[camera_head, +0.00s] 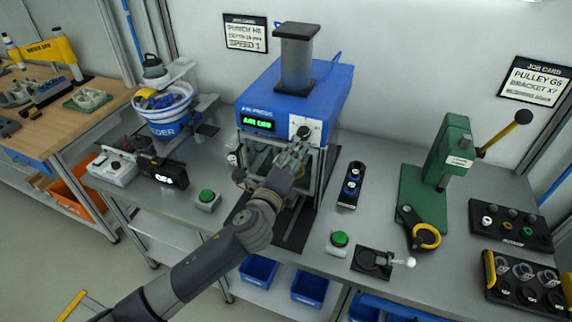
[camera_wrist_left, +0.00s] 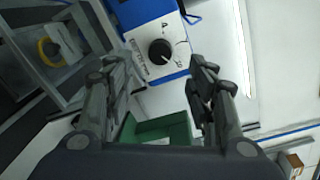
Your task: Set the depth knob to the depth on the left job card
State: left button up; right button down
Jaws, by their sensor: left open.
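The depth knob (camera_wrist_left: 160,52) is a round black knob on a white plate with dial marks, on the blue press. It lies ahead of and between my open fingers in the left wrist view, apart from both. In the head view the plate (camera_head: 312,130) is at the press's front right, and the knob is small there. My left gripper (camera_head: 300,146) is open and empty just in front of and below that plate. The left job card (camera_head: 245,33) hangs on the wall behind; its lines are blurred, and I cannot read the depth surely. My right gripper is not in view.
The blue press (camera_head: 335,95) has a green-lit display (camera_head: 257,123) left of the plate. A green button (camera_head: 206,196) stands front left, another (camera_head: 339,239) front right. A green lever press (camera_head: 445,165) stands at right. A second job card (camera_head: 537,82) hangs at right.

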pick_arm(q)
jog(key=shift+v, duration=2.05)
